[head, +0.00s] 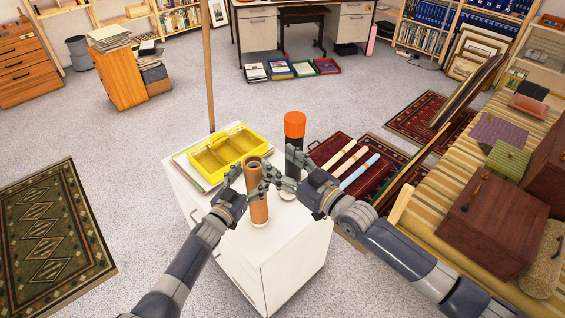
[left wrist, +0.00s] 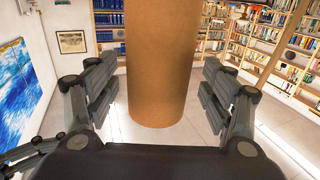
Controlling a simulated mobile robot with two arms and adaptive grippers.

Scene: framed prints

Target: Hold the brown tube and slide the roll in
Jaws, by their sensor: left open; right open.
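The brown tube (head: 258,208) stands upright on the white cabinet, its open top facing up. My left gripper (head: 247,183) is open, with its fingers to either side of the tube. In the left wrist view the tube (left wrist: 158,70) sits between the spread fingers with gaps on both sides. My right gripper (head: 279,170) is open and empty, just right of the tube, in front of a black cylinder with an orange cap (head: 294,125). Pale rolls, including a cream one (head: 341,154) and a light blue one (head: 359,171), lie on a dark red surface to the right. I cannot tell which roll is meant.
A yellow tray (head: 225,148) lies on papers at the back left of the white cabinet top (head: 262,248). A thin wooden post (head: 208,70) rises behind it. A striped bench (head: 425,218) with boxes stands at right. Open carpet lies to the left.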

